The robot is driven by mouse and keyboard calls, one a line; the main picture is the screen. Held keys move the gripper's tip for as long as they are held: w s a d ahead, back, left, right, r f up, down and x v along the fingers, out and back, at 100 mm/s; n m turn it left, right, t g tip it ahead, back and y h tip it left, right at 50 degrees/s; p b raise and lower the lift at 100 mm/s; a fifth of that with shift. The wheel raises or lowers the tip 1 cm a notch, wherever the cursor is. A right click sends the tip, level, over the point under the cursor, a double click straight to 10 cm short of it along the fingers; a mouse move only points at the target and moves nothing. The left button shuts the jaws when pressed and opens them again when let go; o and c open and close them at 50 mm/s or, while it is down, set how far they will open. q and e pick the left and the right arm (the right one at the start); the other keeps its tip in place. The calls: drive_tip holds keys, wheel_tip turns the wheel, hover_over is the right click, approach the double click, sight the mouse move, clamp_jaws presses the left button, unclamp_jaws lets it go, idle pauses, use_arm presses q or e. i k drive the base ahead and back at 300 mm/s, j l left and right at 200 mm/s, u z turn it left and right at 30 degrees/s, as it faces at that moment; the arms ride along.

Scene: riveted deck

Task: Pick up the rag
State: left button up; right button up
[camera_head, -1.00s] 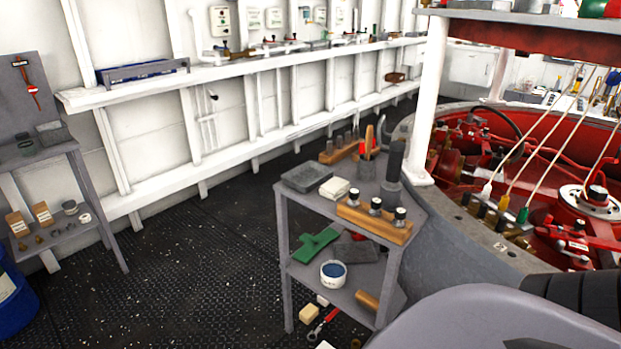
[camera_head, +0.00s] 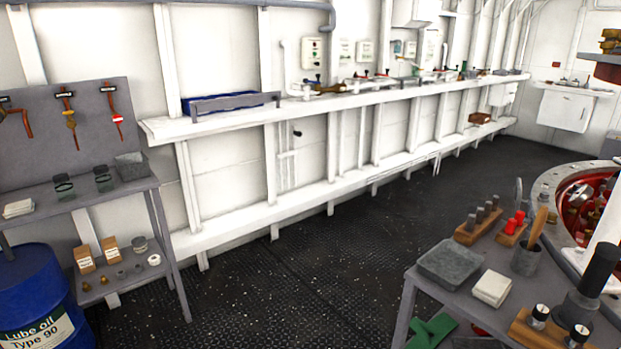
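A folded white cloth (camera_head: 492,287), which looks like a rag, lies on top of the grey metal table at the lower right. A second folded white cloth (camera_head: 18,208) lies on the grey bench at the far left. I cannot tell which of the two is the rag. Neither of my grippers is in view.
The grey table (camera_head: 455,297) also holds a grey tray (camera_head: 450,263), a dark cup (camera_head: 525,258) and wooden blocks with fittings. A blue lube oil drum (camera_head: 35,295) stands at the lower left. The dark deck (camera_head: 290,285) between bench and table is clear.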

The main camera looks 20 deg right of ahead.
sight(493, 289)
drive_tip(key=i+z, duration=0.2)
drive_tip(key=z, duration=0.15)
drive_tip(key=i+z, duration=0.2)
drive_tip(key=z, duration=0.15)
drive_tip(key=i+j+z, duration=0.1)
drive_tip(key=z, duration=0.2)
drive_tip(key=i, duration=0.1)
